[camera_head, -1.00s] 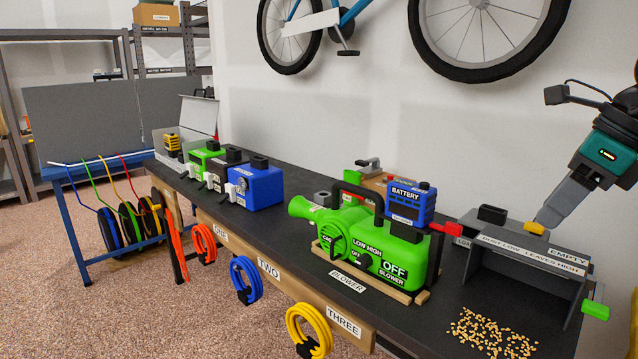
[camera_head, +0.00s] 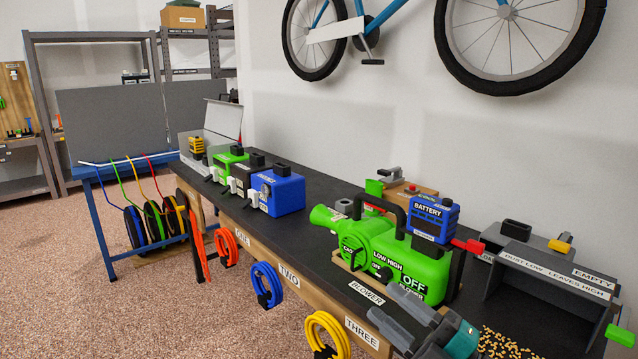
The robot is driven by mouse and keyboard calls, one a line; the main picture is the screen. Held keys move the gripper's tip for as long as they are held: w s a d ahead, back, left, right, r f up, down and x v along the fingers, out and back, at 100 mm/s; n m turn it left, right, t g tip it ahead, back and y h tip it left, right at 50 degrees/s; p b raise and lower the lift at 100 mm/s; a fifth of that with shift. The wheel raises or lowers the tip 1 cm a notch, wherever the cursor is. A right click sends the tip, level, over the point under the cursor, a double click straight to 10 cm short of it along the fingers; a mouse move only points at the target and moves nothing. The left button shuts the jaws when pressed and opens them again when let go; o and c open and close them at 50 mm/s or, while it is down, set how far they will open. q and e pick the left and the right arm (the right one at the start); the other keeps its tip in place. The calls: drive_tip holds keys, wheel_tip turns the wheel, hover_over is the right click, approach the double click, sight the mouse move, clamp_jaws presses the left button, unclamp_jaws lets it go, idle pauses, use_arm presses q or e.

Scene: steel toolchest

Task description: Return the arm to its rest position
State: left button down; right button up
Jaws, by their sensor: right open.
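My right gripper (camera_head: 383,302) comes in at the lower right, its two grey fingers spread apart and pointing left. It is open and empty. It shows in front of the green blower (camera_head: 392,258) and the "BLOWER" label on the black workbench. I cannot tell its exact height over the bench front edge. Its teal body covers part of the bench and some wood pellets. My left gripper is not in view.
A blue battery (camera_head: 434,218) sits on the blower. A grey dust bin (camera_head: 548,270) marked "EMPTY" stands at the right, with pellets (camera_head: 503,343) before it. Coloured hose coils (camera_head: 267,285) hang along the bench front. Open floor (camera_head: 130,315) lies at the left.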

drive_tip(key=s+d+f+m+g+h, duration=0.1)
drive_tip(key=s+d+f+m+h, duration=0.1)
drive_tip(key=s+f+m+h, duration=0.3)
drive_tip(key=s+d+f+m+g+h+p, duration=0.1)
drive_tip(key=s+f+m+h, duration=0.3)
drive_tip(key=f+m, duration=0.5)
drive_tip(key=s+d+f+m+g+h, duration=0.1)
drive_tip(key=s+d+f+m+h, duration=0.3)
drive_tip(key=s+f+m, duration=0.3)
wheel_tip(320, 180, down, 6)
drive_tip(key=shift+s+r+g+h, duration=0.15)
drive_tip(key=shift+g+h, duration=0.15)
drive_tip(key=shift+h, duration=0.5)
